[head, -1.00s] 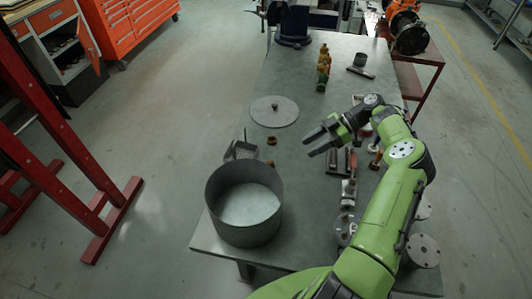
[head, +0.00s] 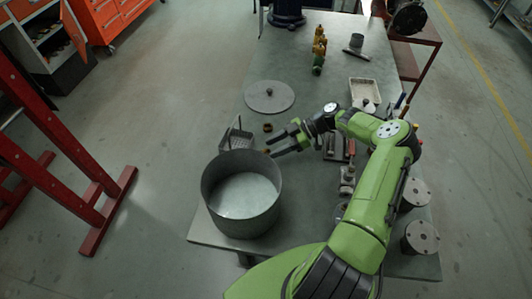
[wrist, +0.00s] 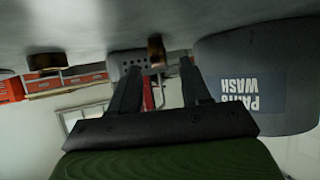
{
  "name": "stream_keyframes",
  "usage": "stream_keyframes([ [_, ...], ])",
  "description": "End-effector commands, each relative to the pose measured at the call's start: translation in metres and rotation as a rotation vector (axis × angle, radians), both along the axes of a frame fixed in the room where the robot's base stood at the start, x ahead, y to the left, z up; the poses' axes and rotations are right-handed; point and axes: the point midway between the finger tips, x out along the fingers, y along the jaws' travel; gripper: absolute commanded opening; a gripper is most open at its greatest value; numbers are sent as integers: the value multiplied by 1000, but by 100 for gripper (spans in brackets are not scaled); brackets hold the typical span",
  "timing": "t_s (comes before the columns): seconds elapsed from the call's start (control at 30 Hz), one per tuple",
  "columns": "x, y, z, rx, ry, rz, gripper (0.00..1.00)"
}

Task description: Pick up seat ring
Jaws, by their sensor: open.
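Two small brass ring-like pieces stand on the bench: a farther one (head: 267,127), and a nearer one (head: 267,152) close to the pan. I cannot tell for certain which is the seat ring. My gripper (head: 270,147) is open and empty, low over the bench, fingers pointing left with tips close to the nearer piece. In the upside-down wrist view the nearer brass piece (wrist: 157,50) shows in line with the gap between the fingers (wrist: 157,82). The farther brass piece (wrist: 47,62) is off to the left there.
A large round parts-wash pan (head: 241,228) stands just left of and nearer than the gripper. A perforated metal basket (head: 237,138) is behind it. A flat round lid (head: 269,97) lies farther back. Tools and valve parts (head: 347,180) lie under the arm at right.

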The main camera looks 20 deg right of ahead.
Motion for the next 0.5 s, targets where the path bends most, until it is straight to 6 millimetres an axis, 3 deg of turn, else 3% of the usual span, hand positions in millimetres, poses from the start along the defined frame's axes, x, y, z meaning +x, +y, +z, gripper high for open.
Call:
stream_keyframes([
  [0.13, 4, 18, -10, 1, -1, 1, 47],
  [0.37, 4, 20, -11, 0, -1, 0, 45],
  [0.5, 4, 19, -11, 0, -1, 0, 24],
])
